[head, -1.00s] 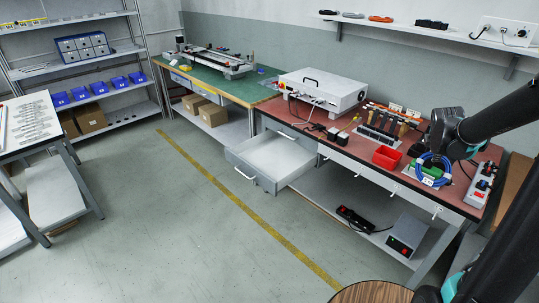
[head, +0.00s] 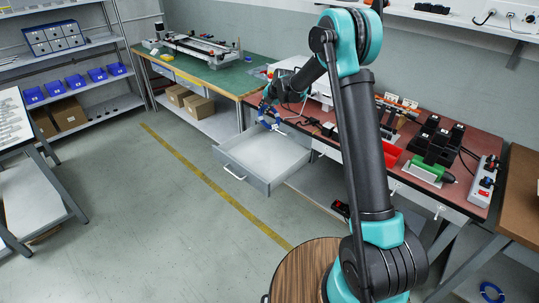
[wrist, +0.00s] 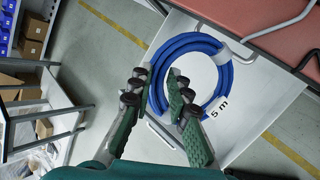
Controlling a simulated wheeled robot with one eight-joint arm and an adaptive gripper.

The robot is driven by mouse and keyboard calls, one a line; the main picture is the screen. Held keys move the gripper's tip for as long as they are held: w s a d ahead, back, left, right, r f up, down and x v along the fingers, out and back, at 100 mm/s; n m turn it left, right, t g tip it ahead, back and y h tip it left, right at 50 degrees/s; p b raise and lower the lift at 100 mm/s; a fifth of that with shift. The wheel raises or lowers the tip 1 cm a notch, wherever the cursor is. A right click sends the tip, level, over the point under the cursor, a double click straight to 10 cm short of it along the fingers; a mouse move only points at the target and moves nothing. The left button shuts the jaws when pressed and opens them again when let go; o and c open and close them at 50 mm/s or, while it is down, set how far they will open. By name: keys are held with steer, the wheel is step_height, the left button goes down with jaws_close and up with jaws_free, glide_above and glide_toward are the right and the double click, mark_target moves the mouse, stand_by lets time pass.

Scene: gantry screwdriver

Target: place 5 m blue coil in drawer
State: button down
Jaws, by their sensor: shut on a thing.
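The blue coil (head: 270,123) hangs from my gripper (head: 266,104) above the open drawer. In the wrist view, the coil (wrist: 158,95) shows a white tag reading "5 m" and a pale band at its upper right. My gripper's dark green fingers (wrist: 160,92) are shut on the near left side of its ring. The drawer (head: 250,182) is pulled out from under the red-topped bench, and its pale floor looks empty. In the wrist view, the drawer (wrist: 268,92) lies beneath and to the right of the coil. The exact height of the coil over it is hard to tell.
The red-topped bench (head: 466,200) carries a white instrument box, a red bin (head: 392,153), a green tool (head: 428,170) and a power strip (head: 486,182). A green-topped bench (head: 205,68) stands beyond the drawer. Another blue coil (head: 492,292) lies low at the right. The floor before the drawer is clear.

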step_height(320, 180, down, 21)
steer(key=a, duration=0.2)
steer(key=shift+w+a+r+n, duration=0.15)
steer(key=shift+w+n, duration=0.1)
steer(key=shift+n, duration=0.15)
steer(key=c, duration=1.4)
jaws_free()
steer(key=shift+c, duration=0.2)
steer(key=v, duration=1.2)
steer(key=shift+w+d, duration=0.15)
steer(key=shift+d, duration=0.2)
